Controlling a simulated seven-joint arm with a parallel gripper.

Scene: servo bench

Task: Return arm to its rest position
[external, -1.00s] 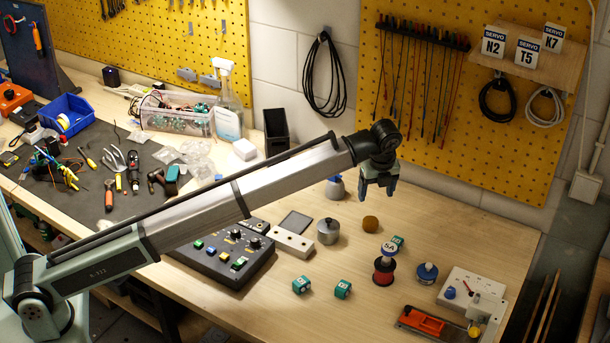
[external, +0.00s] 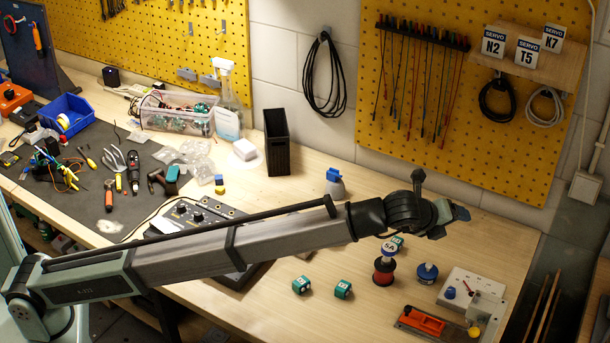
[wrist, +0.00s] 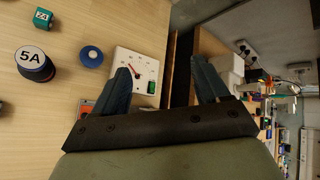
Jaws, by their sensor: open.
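My gripper (external: 456,217) is at the end of my arm, which stretches low across the bench to the right. It points right, near the bench's back right part, above the tabletop. In the wrist view my gripper (wrist: 163,84) shows two blue-grey fingers well apart with nothing between them. The view past the fingers runs over the bench's right edge.
Teal cubes (external: 343,289) lie in front.

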